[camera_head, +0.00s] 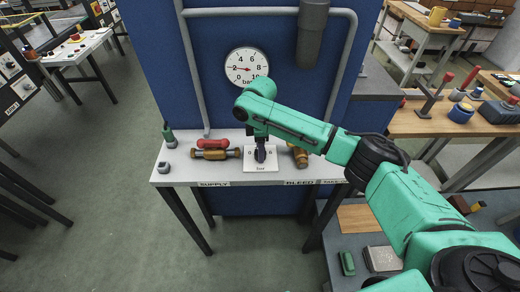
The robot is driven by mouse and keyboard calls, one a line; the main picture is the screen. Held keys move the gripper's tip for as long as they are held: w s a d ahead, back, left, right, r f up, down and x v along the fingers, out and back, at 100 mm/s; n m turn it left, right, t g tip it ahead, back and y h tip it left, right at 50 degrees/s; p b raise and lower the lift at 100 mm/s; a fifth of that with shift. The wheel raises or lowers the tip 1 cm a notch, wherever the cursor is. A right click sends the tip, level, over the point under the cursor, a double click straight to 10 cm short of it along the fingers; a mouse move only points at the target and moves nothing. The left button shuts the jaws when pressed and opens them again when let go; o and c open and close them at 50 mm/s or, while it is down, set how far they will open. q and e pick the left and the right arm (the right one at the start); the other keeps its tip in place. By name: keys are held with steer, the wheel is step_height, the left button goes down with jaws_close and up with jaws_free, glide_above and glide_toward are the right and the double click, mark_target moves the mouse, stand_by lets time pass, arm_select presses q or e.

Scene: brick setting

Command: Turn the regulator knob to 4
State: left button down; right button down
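The white regulator plate (262,167) lies on the small bench top, with a number scale and the word "bar" on it. My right gripper (261,155) points down over the middle of the plate and hides the knob. Whether its fingers are shut on the knob cannot be made out. The round white pressure gauge (246,67) hangs on the blue panel behind. My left gripper is not in view.
A red-handled brass valve (212,149) sits left of the plate, above the label SUPPLY. Another brass valve (299,156) sits right of it, above BLEED, close to my forearm. A small grey block (170,169) and a green item (168,134) stand at the bench's left end.

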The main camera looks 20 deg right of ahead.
steer(key=shift+r, duration=0.1)
steer(key=shift+r+m+p, duration=0.15)
steer(key=shift+m+p, duration=0.55)
steer(key=shift+p, duration=0.35)
steer(key=m+p, duration=0.2)
steer(key=p, duration=0.1)
steer(key=shift+m, duration=0.4)
steer(key=shift+m+p, duration=1.5)
steer(key=shift+m, duration=0.3)
steer(key=shift+w, duration=0.1)
steer(key=shift+c, duration=1.8)
jaws_free()
steer(key=shift+f, duration=0.2)
steer(key=shift+r, duration=0.1)
